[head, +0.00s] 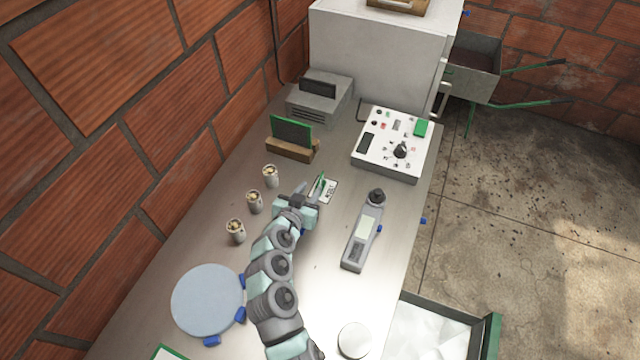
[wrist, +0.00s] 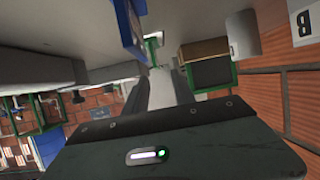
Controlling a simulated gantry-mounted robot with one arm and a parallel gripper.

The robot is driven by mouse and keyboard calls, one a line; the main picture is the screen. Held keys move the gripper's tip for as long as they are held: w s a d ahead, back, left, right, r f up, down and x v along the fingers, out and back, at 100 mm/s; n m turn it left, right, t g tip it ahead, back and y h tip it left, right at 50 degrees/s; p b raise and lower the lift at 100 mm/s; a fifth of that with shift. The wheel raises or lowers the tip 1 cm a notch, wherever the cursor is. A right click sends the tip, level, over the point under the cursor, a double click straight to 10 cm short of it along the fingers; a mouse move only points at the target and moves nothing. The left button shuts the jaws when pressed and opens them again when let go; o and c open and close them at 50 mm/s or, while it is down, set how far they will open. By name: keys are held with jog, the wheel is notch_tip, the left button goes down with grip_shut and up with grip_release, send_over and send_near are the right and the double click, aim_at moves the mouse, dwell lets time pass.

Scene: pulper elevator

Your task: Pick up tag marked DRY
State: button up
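A small white tag (head: 330,191) with dark lettering lies on the metal table in the head view. The lettering is too small to read for certain. A slim green piece (head: 320,181) stands up at the tag's left side. My gripper (head: 313,191) is low over the table at the tag's near left edge and partly covers it. In the wrist view, two dark fingers (wrist: 157,78) reach forward with a gap between them. A green piece (wrist: 154,42) shows just beyond the fingertips. I see nothing clamped between them.
Three cups (head: 254,201) stand left of my gripper. A grey handheld meter (head: 363,232) lies to the right. Behind are a small chalkboard in a wooden stand (head: 291,136) and a white control box (head: 394,143). A pale round disc (head: 207,300) sits at the front left.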

aim_at(319, 181)
jog(key=shift+d+x, duration=0.1)
jog(key=shift+x, duration=1.45)
jog(key=shift+d+x, duration=0.15)
jog(key=shift+x, duration=1.4)
jog(key=shift+s+f, duration=0.15)
jog(key=shift+c, duration=0.4)
grip_shut()
